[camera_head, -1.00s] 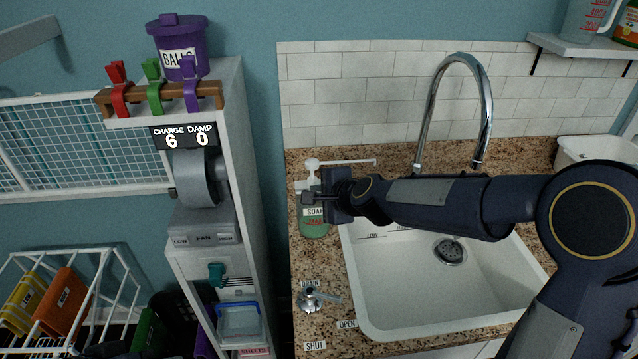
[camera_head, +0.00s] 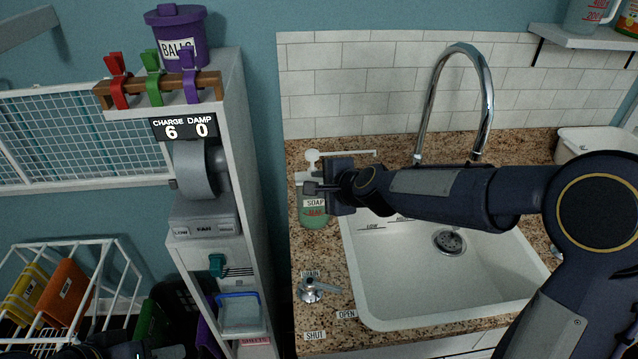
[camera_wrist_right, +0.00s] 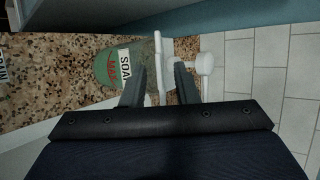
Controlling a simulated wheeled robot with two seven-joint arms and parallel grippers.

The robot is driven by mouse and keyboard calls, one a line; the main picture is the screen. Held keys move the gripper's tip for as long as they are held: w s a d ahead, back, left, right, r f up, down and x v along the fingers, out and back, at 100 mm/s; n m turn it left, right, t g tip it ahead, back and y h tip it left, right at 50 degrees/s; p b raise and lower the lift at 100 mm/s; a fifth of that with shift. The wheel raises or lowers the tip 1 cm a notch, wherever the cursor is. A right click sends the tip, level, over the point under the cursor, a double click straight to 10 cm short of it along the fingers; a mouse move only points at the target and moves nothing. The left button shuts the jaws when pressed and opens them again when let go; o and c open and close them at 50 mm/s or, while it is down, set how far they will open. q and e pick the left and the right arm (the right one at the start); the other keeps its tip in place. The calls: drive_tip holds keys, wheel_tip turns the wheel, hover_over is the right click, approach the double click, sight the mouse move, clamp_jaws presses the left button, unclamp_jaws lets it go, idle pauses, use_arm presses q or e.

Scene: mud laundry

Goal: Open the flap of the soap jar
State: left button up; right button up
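The soap jar (camera_head: 315,215) is green with a SOAP label and a white top, standing on the counter left of the sink. Its white lid (camera_wrist_right: 157,45) and round white knob (camera_wrist_right: 206,63) show in the right wrist view, where the jar body (camera_wrist_right: 108,68) lies left of the lid. The lid looks closed. My right gripper (camera_head: 312,188) is in front of the jar's top and hides part of it. Its two fingers (camera_wrist_right: 158,88) are apart, with the lid's edge seen between them; I cannot tell whether they touch it. My left gripper is not clearly seen.
The white sink (camera_head: 400,285) and tall faucet (camera_head: 485,95) are to the right. A drain lever (camera_head: 318,291) sits on the granite counter in front of the jar. A shelf tower (camera_head: 240,130) stands left, with a gap beside the counter.

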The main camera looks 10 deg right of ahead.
drive_tip(key=p+v, duration=0.1)
drive_tip(key=v, duration=0.6)
drive_tip(key=shift+f, duration=0.15)
drive_tip(key=shift+c, duration=1.4)
drive_tip(key=a+f+m+t+b, duration=0.1)
drive_tip(key=b, duration=0.2)
drive_tip(key=a+f+m+t+b, duration=0.1)
drive_tip(key=f+m+b, duration=0.1)
drive_tip(key=b, duration=0.2)
drive_tip(key=shift+w+f+b, duration=0.15)
drive_tip(key=shift+b, duration=0.15)
clamp_jaws()
drive_tip(key=s+a+f+m+t+h+b, duration=0.1)
drive_tip(key=s+f+m+t+h+b, duration=0.25)
drive_tip(key=m+b, duration=0.65)
drive_tip(key=s+a+f+m+t+h+b, duration=0.1)
drive_tip(key=s+f+m+t+h+b, duration=0.2)
drive_tip(key=m+b, duration=0.6)
drive_tip(key=w+r+n+t+y+b, duration=0.1)
drive_tip(key=w+r, duration=0.2)
drive_tip(key=w, duration=0.7)
drive_tip(key=shift+d+r+n, duration=0.15)
drive_tip(key=shift+d+n, duration=0.05)
drive_tip(key=shift+n, duration=0.1)
